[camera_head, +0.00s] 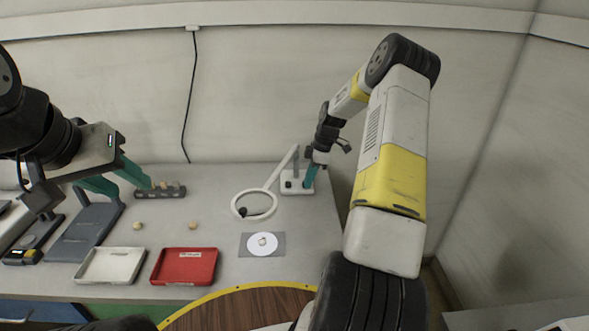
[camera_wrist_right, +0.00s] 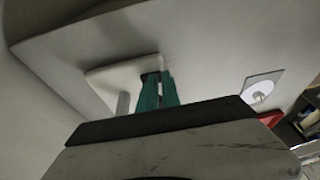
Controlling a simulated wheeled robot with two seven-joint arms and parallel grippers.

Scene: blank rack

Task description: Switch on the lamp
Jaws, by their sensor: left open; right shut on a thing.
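The lamp has a white ring head (camera_head: 255,205), a slanted arm and a white base (camera_head: 291,187) at the back right of the table. Its ring does not look clearly lit. My right gripper (camera_head: 310,176) reaches down to the right side of the base. In the right wrist view its teal fingers (camera_wrist_right: 158,92) are close together at the white base (camera_wrist_right: 112,78), shut on a small part of the lamp beside a dark patch. The fingers mostly hide that part. My left gripper (camera_head: 122,181) is open and empty above the left of the table.
A white tray (camera_head: 110,266) and a red tray (camera_head: 184,266) lie at the front. A grey card with a white disc (camera_head: 262,244) lies before the lamp. A grey stand is under my left gripper.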

